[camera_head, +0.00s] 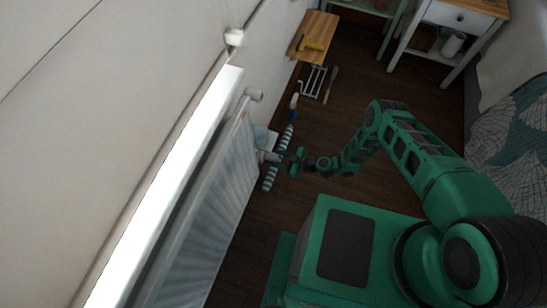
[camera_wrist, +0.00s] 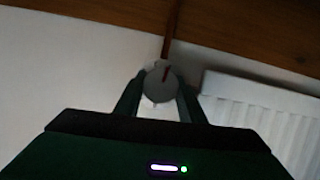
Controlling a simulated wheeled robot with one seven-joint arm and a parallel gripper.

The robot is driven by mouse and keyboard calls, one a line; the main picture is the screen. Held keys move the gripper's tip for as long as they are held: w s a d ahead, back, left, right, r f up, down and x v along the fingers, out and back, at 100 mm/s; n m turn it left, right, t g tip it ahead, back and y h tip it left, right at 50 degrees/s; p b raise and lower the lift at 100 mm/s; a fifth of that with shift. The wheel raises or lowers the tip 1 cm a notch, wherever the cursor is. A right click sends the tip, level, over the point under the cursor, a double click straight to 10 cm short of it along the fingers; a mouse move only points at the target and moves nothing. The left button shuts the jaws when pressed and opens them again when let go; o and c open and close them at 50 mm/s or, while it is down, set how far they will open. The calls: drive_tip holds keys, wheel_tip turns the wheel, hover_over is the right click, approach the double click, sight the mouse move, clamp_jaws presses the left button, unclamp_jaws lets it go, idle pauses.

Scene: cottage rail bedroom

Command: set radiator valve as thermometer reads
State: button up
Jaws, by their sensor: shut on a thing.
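The radiator valve knob (camera_wrist: 158,88) is a round grey-white dial with a dark red mark near its upper right, in the wrist view. My gripper (camera_wrist: 160,84) is shut on it, one finger at each side. In the head view my gripper (camera_head: 271,157) reaches the lower side of the white ribbed radiator (camera_head: 215,190), and the knob is largely hidden there. The radiator also shows right of the knob in the wrist view (camera_wrist: 262,108). I cannot identify a thermometer or read one in either view.
A bright white ledge (camera_head: 172,190) runs above the radiator. A striped roll (camera_head: 269,178) lies by my gripper. A small wooden bench (camera_head: 318,28) with a yellow-handled tool stands farther off. A white side table (camera_head: 450,35) and a patterned bed (camera_head: 515,140) are at right.

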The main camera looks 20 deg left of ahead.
drive_tip(key=shift+w+m+g, duration=0.15)
drive_tip(key=shift+m+g, duration=0.45)
drive_tip(key=shift+m, duration=0.2)
drive_tip(key=o, duration=1)
drive_tip(key=shift+o, duration=0.2)
drive_tip(key=shift+d, duration=0.1)
drive_tip(key=v, duration=1)
drive_tip(key=shift+d, duration=0.25)
drive_tip(key=shift+r, duration=0.2)
